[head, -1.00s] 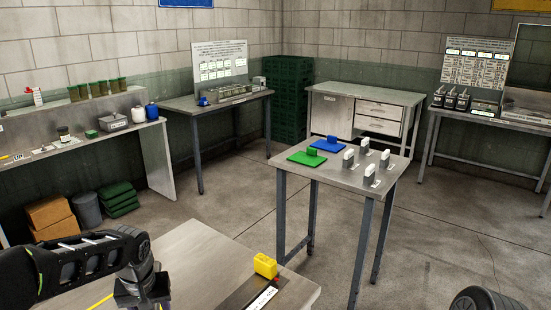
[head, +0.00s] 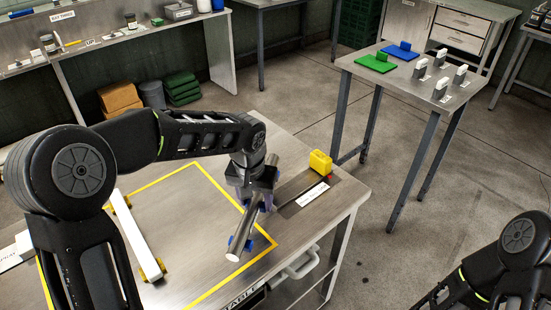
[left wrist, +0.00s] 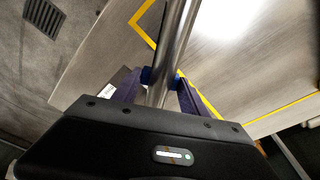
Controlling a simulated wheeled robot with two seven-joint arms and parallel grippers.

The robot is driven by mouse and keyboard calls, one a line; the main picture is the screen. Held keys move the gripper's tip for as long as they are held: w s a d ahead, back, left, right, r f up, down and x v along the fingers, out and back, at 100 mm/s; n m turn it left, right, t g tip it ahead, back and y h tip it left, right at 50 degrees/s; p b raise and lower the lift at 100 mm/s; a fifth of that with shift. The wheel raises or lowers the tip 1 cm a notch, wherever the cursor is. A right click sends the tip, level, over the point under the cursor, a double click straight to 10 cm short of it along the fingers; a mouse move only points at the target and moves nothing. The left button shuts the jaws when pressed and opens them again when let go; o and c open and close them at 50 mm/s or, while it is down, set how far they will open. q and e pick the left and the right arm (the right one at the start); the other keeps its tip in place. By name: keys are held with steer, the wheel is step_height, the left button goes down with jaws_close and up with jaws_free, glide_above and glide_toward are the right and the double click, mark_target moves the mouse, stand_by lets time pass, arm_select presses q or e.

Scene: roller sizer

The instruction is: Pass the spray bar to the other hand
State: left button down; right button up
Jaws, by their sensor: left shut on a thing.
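The spray bar (head: 241,237), a bare metal tube with blue pieces along it, is held slanting above the near table. My left gripper (head: 258,197) is shut around its middle part, with the near end pointing down toward the front of the picture. In the left wrist view the tube (left wrist: 178,35) runs up from between the fingers of my left gripper (left wrist: 158,85). My right arm (head: 510,255) shows at the lower right, but its gripper is outside the picture. The tube is apart from my right arm.
The near table (head: 185,235) has a yellow outlined area with a white bar (head: 136,235) on yellow end pieces. A yellow block (head: 320,163) stands near the table's right corner. A side table (head: 400,86) holds green and blue plates and several small upright blocks.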

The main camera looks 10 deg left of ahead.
arm_select(q)
steer(key=d+r+m, duration=0.2)
steer(key=d+m, duration=0.2)
steer(key=d, duration=0.4)
steer(key=d+r+m+h, duration=0.1)
steer(key=d+r+m, duration=0.2)
steer(key=d, duration=0.6)
steer(key=shift+s+r+m, duration=0.15)
steer(key=shift+s+m, duration=0.05)
steer(key=shift+m, duration=0.2)
steer(key=shift+g, duration=0.3)
arm_select(e)
steer(key=shift+o, duration=0.5)
